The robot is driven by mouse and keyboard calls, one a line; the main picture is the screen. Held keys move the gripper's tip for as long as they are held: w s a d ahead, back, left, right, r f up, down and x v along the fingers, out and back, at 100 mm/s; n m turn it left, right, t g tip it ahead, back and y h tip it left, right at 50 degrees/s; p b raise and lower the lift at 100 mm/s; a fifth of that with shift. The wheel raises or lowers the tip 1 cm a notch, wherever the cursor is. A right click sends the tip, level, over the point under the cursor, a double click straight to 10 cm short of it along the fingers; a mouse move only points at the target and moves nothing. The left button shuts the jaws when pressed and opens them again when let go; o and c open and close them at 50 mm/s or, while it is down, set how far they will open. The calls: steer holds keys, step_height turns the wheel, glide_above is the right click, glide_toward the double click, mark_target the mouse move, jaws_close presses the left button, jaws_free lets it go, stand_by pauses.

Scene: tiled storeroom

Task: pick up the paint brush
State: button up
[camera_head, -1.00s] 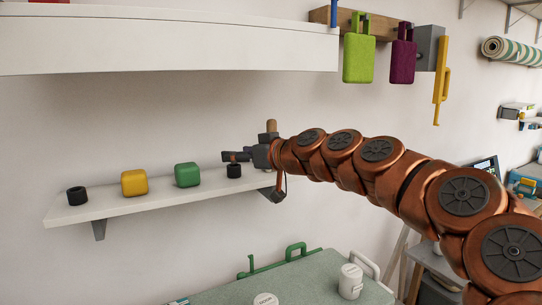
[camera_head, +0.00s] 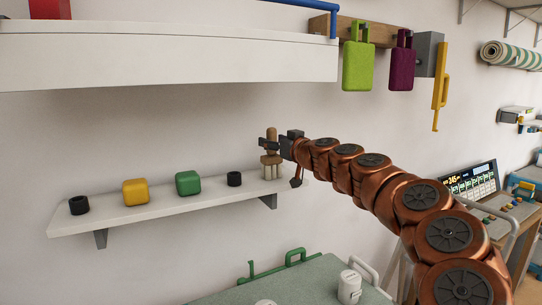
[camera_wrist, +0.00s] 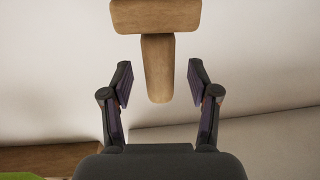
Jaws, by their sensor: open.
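The paint brush (camera_head: 271,160) stands upright at the right end of the white wall shelf (camera_head: 205,199), with its brown handle up and pale bristles down. My gripper (camera_head: 268,142) is at the brush's handle, coming from the right, and partly covers it. In the wrist view, my open gripper (camera_wrist: 160,83) has one finger on each side of the wooden handle (camera_wrist: 158,70), with a gap on both sides. The brush's wider wooden part (camera_wrist: 155,16) shows at the top edge. The bristles are out of the wrist view.
On the shelf stand a black ring (camera_head: 234,179), a green block (camera_head: 188,183), a yellow block (camera_head: 135,192) and another black ring (camera_head: 79,205). A thick white shelf (camera_head: 170,55) is above. Green (camera_head: 358,66) and purple (camera_head: 402,69) items hang at upper right. A table (camera_head: 315,280) is below.

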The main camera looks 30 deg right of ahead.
steer(key=shift+w, duration=0.8)
jaws_close()
